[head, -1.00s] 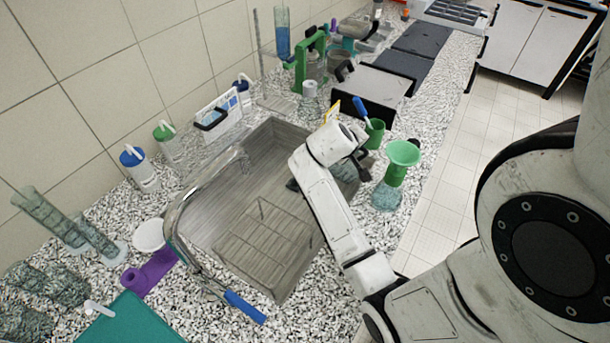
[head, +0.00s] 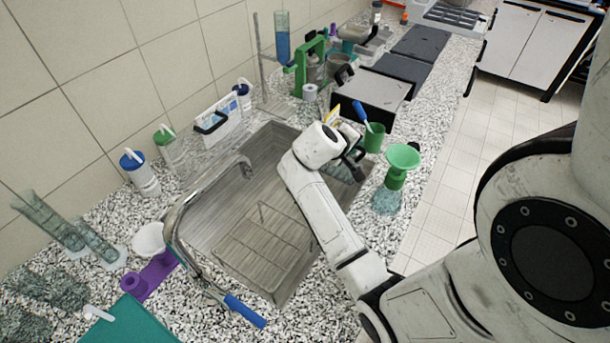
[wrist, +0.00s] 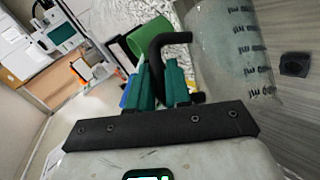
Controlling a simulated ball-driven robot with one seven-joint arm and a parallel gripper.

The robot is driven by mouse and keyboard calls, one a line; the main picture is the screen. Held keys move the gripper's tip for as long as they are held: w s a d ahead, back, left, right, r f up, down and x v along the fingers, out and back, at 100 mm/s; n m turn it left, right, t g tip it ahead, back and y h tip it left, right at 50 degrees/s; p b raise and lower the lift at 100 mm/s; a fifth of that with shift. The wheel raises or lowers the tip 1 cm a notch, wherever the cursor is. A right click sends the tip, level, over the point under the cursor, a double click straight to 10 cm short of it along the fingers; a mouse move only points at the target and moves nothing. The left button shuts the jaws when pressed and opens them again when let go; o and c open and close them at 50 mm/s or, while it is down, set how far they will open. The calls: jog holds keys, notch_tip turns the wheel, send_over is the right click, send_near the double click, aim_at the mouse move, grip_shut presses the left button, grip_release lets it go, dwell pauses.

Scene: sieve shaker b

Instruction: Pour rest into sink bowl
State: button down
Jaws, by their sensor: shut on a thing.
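My gripper (wrist: 165,85) has its teal-backed fingers shut on the black handle (wrist: 170,40) of a clear jug (wrist: 235,45) with printed dark marks. In the head view my gripper (head: 357,167) is partly hidden by its wrist, and the jug (head: 340,172) shows only in part, over the right side of the sink. The grey sink bowl (head: 265,150) lies below it. In the wrist view the sink floor (wrist: 295,120) fills the right side, with a dark drain (wrist: 295,65). I cannot tell how much is inside the jug or how far it is tilted.
A green cup (head: 374,138) with a blue-handled tool and a flask (head: 387,200) with a green funnel (head: 402,157) stand close right of the sink. A curved tap (head: 180,215) arches along its left side. A wire rack (head: 255,240) sits in the sink's near part.

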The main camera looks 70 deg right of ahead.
jog(key=shift+w+f+b, duration=0.1)
jog(key=shift+f+b, duration=0.35)
jog(key=shift+w+f, duration=0.1)
jog(key=shift+w, duration=0.05)
jog(key=shift+w+g+b, duration=0.1)
jog(key=shift+g+b, duration=0.2)
jog(key=shift+b, duration=0.1)
jog(key=shift+w+a+r+n, duration=0.1)
jog(key=shift+w+r+n, duration=0.1)
jog(key=shift+n, duration=0.1)
jog(key=shift+w+a+r+n+g+h+p, duration=0.15)
jog(key=shift+w+r+n+g+h+p, duration=0.15)
jog(key=shift+w+r+g+h+p, duration=0.3)
jog(key=shift+w+a+r+n+g+h, duration=0.15)
jog(key=shift+w+a+r+n+g, duration=0.15)
jog(key=shift+w, duration=0.4)
jog(key=shift+w+a+r+n+g+h, duration=0.15)
jog(key=shift+w+g, duration=0.25)
jog(key=shift+w, duration=0.3)
jog(key=shift+w+a+r+n+g+h, duration=0.1)
jog(key=shift+w+r+n+g+h, duration=0.15)
jog(key=shift+w, duration=0.3)
jog(key=shift+w+a+r+n+g+h, duration=0.15)
jog(key=shift+w+n+g+h, duration=0.2)
jog(key=shift+w, duration=0.15)
jog(key=shift+w+a+r+n+g+h, duration=0.1)
jog(key=shift+w+r+n+g+h, duration=0.15)
jog(key=shift+w, duration=0.3)
dwell(1.2)
